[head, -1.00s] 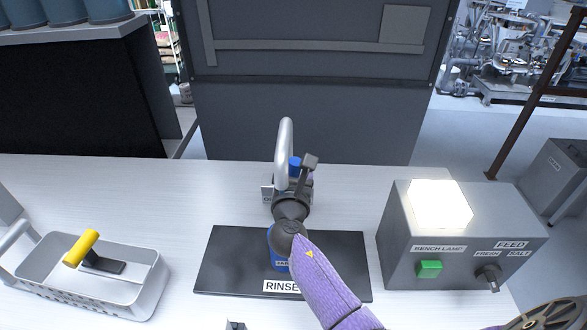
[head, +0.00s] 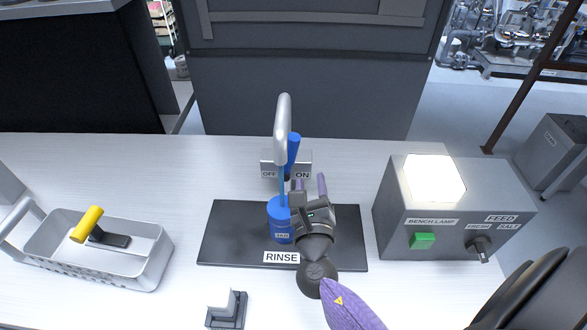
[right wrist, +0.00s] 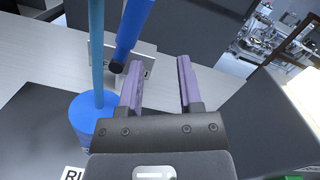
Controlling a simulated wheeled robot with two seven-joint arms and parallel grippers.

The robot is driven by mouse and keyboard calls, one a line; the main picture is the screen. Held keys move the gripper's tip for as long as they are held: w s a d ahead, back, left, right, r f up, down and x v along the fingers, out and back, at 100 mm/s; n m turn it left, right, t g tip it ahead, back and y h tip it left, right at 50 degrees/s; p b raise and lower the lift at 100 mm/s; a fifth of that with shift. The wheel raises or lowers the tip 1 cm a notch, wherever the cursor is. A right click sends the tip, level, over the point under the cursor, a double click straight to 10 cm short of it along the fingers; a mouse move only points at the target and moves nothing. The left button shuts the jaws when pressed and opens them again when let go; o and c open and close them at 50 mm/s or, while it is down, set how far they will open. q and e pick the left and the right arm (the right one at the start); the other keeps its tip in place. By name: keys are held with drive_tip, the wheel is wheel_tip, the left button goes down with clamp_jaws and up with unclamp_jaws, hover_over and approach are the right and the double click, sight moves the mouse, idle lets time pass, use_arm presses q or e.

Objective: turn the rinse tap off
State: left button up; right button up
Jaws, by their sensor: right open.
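The rinse tap has a pale grey curved spout (head: 283,125) and a blue lever (head: 294,148). A plate (head: 303,163) behind the lever reads OFF on the left and ON on the right. The lever's upper end leans slightly right, to the ON side. A light blue stream (right wrist: 97,45) runs from the spout into a blue container (head: 278,222). My right gripper (head: 310,182) is open and empty, in front of the plate and right of the stream. In the right wrist view the lever (right wrist: 131,28) is left of its fingers, apart from them. My left gripper is out of view.
A dark mat (head: 225,240) with a RINSE label lies under the container. A small bracket (head: 227,310) is in front. A grey control box (head: 400,225) with a lit lamp is at right.

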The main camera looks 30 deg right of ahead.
sight(289, 157)
drive_tip(key=s+d+n+y, duration=0.1)
drive_tip(key=n, duration=0.3)
drive_tip(key=s+d+f+n+y, duration=0.1)
drive_tip(key=s+n, duration=0.1)
drive_tip(key=n, duration=0.2)
drive_tip(key=s+d+n+y, duration=0.1)
drive_tip(key=n, duration=0.3)
drive_tip(key=shift+s+d+f+t+p, duration=0.2)
drive_tip(key=shift+d+f+t+p, duration=0.1)
drive_tip(key=shift+d+t, duration=0.1)
drive_tip(key=c, duration=0.5)
drive_tip(key=shift+w+d+f+n+y, duration=0.1)
drive_tip(key=shift+w+d+n+y, duration=0.15)
drive_tip(key=shift+n, duration=0.35)
clamp_jaws()
drive_tip(key=w, duration=0.7)
drive_tip(key=w+a+r, duration=0.1)
drive_tip(key=w, duration=0.3)
